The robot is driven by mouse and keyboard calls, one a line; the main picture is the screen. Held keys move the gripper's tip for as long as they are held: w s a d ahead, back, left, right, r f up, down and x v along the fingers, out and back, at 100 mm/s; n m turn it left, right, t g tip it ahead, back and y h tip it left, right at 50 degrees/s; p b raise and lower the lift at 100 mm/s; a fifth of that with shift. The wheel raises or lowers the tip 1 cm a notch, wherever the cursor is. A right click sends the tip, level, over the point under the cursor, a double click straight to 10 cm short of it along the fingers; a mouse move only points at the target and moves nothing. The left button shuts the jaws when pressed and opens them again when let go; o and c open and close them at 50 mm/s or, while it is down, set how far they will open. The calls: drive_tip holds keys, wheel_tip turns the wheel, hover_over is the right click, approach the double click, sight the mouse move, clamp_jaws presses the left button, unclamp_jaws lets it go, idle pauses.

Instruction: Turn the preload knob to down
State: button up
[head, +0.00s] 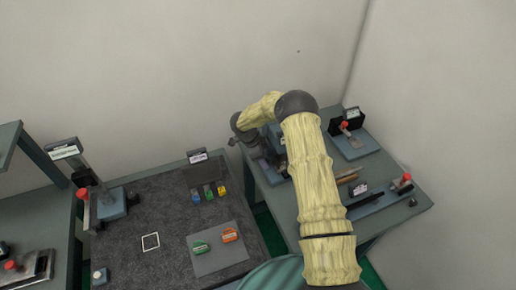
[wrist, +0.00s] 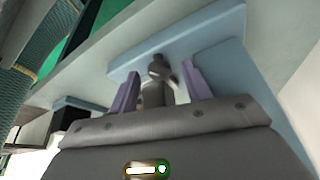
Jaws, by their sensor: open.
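In the wrist view a grey knob (wrist: 157,72) with a short side arm stands on a pale blue base (wrist: 205,32). It looks like the preload knob, but no label or mark of its setting is readable. My gripper (wrist: 159,69) is open, with one purple finger on each side of the knob. I cannot tell whether either finger touches it. In the head view my gripper (head: 262,148) is at the left back of the right table, and my arm hides most of the fixture there.
On the right table (head: 398,213) a black-backed fixture with a red knob (head: 345,125) stands at the back, and another red-knobbed device (head: 402,183) sits at the right. The left bench (head: 150,272) holds several coloured blocks and a grey tray (head: 215,264).

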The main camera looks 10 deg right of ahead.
drive_tip(key=s+b+v, duration=0.1)
drive_tip(key=b+v, duration=0.3)
drive_tip(key=v, duration=1.3)
drive_tip(key=shift+w, duration=0.45)
drive_tip(key=shift+r, duration=0.1)
drive_tip(key=shift+c, duration=0.2)
drive_tip(key=s+a+f+n+t+h+b, duration=0.5)
drive_tip(key=s+f+n+t, duration=0.4)
drive_tip(key=s, duration=0.3)
drive_tip(key=shift+a+f+h, duration=0.6)
drive_tip(key=shift+a+f, duration=0.2)
drive_tip(key=shift+a, duration=0.1)
